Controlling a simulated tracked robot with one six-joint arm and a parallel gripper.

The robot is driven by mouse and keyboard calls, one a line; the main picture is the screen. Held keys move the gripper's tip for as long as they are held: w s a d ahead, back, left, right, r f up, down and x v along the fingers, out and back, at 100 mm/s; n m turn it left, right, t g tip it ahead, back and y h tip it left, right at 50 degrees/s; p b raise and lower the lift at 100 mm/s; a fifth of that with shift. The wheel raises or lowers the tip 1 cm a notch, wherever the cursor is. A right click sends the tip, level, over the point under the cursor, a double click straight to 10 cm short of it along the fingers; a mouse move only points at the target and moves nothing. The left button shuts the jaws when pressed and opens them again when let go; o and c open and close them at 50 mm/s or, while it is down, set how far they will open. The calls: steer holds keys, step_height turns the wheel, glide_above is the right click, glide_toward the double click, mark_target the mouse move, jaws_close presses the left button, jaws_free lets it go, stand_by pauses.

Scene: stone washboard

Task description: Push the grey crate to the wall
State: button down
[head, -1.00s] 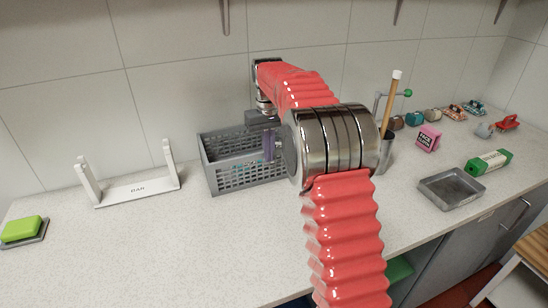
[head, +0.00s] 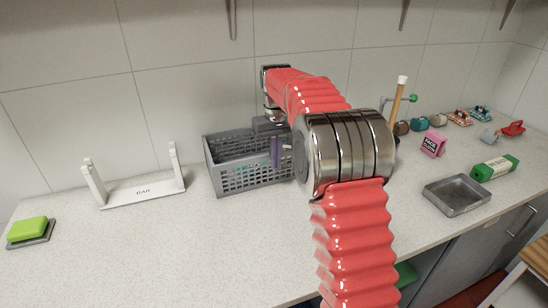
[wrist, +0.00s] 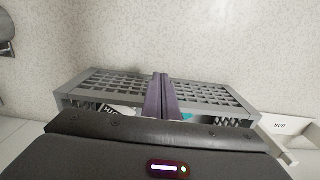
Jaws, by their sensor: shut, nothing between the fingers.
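The grey crate (head: 230,181) stands on the counter by the tiled wall in the head view. It has open-grid sides, and its right end is hidden behind my arm. Any gap between its back and the wall is hard to judge. My gripper (head: 277,152) has purple fingers shut together and empty, pointing down at the crate. In the wrist view the crate (wrist: 100,84) spans the middle, and my gripper (wrist: 162,80) lies across its gridded wall. I cannot tell whether the fingertips touch it or which side they are on. Some white and teal contents show inside.
A stick in a holder (head: 396,105) is close right of my arm. A metal tray (head: 456,195) and a green box (head: 494,168) lie right. Counter before the crate is clear.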

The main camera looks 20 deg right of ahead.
step_height(320, 180, up, 10)
steer(key=s, duration=0.1)
steer(key=shift+s, duration=0.3)
stand_by(0.4)
steer(key=shift+d, duration=0.1)
